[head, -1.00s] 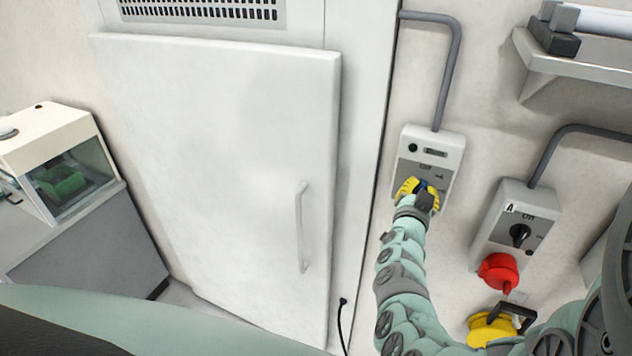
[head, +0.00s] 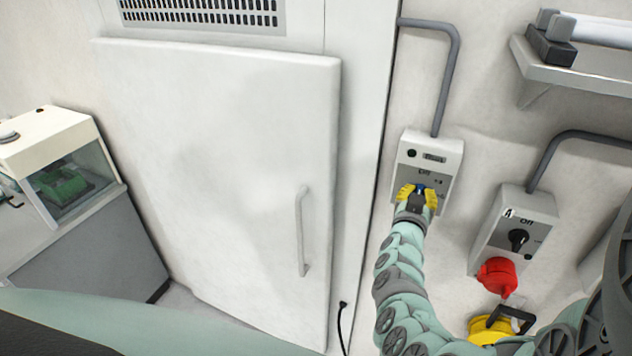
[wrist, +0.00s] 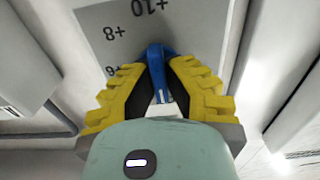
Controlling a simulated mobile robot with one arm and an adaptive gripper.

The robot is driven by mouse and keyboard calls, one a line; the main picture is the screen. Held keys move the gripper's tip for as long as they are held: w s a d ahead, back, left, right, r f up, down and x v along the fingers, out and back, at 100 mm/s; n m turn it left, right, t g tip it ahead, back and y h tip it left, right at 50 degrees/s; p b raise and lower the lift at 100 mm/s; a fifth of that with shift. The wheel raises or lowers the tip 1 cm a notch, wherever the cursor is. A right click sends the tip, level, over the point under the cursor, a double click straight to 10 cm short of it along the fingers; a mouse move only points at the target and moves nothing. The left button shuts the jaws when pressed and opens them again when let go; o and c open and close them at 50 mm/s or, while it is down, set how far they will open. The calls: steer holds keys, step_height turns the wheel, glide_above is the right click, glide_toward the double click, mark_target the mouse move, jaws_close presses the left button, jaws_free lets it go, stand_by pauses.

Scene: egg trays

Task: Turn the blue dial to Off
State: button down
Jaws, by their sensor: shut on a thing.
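The blue dial (head: 421,187) is on the front of a white and grey wall control box (head: 447,157), below its "Off" label. In the wrist view the blue dial (wrist: 157,56) stands between the yellow-padded fingers of my gripper (wrist: 158,75). My gripper (head: 418,195) is shut on the dial, with one finger on each side. The wrist view shows the panel marks "+10", "+8" and a partly covered "+6". A small pale mark shows on the dial's near end. I cannot tell which setting the dial points to.
A second box (head: 488,232) with a black knob (head: 518,240) and red plug (head: 497,277) is to the right. A wall shelf (head: 575,76) is above it. A large white door with a handle (head: 301,230) is to the left. A yellow part (head: 487,330) is below.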

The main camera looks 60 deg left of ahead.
steer(key=c, duration=1)
jaws_free()
steer(key=v, duration=1.2)
steer(key=shift+w+d, duration=0.1)
